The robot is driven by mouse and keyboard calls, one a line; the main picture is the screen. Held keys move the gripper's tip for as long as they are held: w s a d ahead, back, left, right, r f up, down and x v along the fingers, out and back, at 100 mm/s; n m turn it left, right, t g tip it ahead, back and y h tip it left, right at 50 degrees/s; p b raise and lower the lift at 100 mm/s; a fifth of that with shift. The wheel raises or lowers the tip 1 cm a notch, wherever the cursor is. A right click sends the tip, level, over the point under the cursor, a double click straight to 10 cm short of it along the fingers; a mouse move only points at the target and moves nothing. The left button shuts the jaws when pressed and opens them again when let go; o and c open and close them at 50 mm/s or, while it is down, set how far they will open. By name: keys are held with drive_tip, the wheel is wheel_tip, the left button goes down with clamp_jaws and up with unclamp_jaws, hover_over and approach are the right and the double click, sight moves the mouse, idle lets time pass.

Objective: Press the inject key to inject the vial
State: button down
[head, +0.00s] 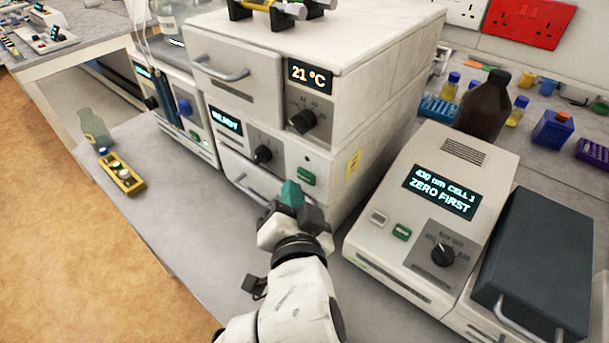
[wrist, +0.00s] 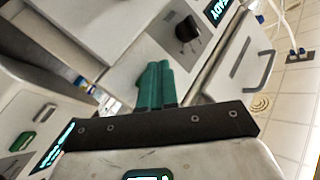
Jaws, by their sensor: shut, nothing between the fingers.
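The lower unit with the READY display (head: 226,121) has a dark knob (head: 263,154) and a green key (head: 306,176) on its front panel. I cannot read the key's label, so I cannot confirm it is the inject key. My gripper (head: 291,194) has teal fingers, shut and empty, just below and left of this green key in the head view. Contact cannot be told. In the wrist view the shut fingers (wrist: 156,82) point at the unit's front, below its knob (wrist: 188,30); this green key does not show there. Small vials stand in a yellow rack (head: 122,178) at the left.
An oven reading 21 °C (head: 311,77) sits above the unit. A photometer reading ZERO FIRST (head: 440,190) stands close at right, with its own green key (head: 401,232). A drawer handle (head: 250,188) juts out left of my gripper.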

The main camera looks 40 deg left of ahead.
drive_tip(key=shift+w, duration=0.2)
drive_tip(key=shift+w, duration=0.25)
drive_tip(key=shift+w+d, duration=0.1)
drive_tip(key=shift+w, duration=0.25)
idle(0.8)
drive_tip(key=shift+s, duration=0.8)
drive_tip(key=s, duration=0.1)
drive_tip(key=s+b, duration=0.1)
drive_tip(key=s, duration=0.3)
drive_tip(key=shift+a, duration=0.25)
idle(0.9)
